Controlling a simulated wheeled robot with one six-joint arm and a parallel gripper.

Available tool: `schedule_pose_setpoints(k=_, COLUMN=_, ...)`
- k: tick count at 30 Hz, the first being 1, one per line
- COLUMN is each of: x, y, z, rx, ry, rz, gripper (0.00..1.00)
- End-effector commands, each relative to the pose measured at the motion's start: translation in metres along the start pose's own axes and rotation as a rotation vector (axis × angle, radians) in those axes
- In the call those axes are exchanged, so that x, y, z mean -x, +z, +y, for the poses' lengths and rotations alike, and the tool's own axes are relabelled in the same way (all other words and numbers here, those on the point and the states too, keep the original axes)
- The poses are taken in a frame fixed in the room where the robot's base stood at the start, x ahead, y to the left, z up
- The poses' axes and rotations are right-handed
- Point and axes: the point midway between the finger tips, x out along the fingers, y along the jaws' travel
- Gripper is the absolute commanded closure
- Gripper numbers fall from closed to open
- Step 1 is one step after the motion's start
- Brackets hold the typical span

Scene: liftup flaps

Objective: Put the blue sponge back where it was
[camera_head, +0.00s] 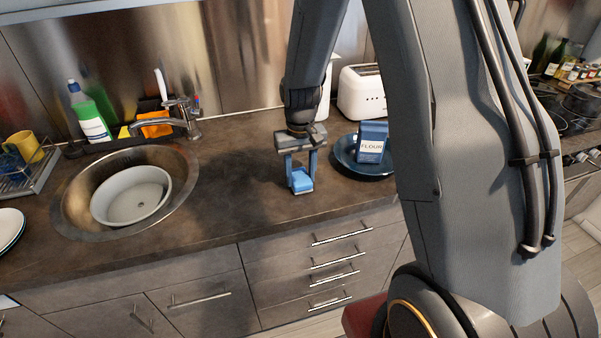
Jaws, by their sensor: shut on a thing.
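The blue sponge (301,181) is between the fingers of my gripper (300,178), over the dark countertop (235,190) between the sink and the blue bowl. My gripper points down and is shut on the sponge. The sponge is at or just above the counter surface; I cannot tell whether it touches. Part of its sides is hidden by the fingers.
The sink (187,190) at the left holds a white bowl (132,196). Behind it stand a green bottle (91,117), an orange item (154,126) and the faucet (158,122). A blue bowl (345,159) with a flour packet (371,142) and a toaster (362,91) are right.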

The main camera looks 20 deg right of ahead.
Motion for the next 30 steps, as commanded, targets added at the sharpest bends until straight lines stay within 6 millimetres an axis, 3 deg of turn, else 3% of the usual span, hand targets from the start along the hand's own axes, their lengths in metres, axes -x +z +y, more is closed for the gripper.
schedule_pose_setpoints(k=11, x=-0.004, y=0.000, z=0.000, rx=0.000, ry=0.000, rz=0.001, gripper=0.79)
schedule_pose_setpoints(k=12, x=-0.004, y=0.000, z=0.000, rx=0.000, ry=0.000, rz=0.001, gripper=0.55)
schedule_pose_setpoints(k=15, x=-0.004, y=0.000, z=0.000, rx=0.000, ry=0.000, rz=0.001, gripper=0.39)
schedule_pose_setpoints(k=24, x=-0.003, y=0.000, z=0.000, rx=0.000, ry=0.000, rz=0.001, gripper=0.39)
schedule_pose_setpoints(k=30, x=0.012, y=-0.002, z=0.000, rx=0.000, ry=0.000, rz=0.005, gripper=0.39)
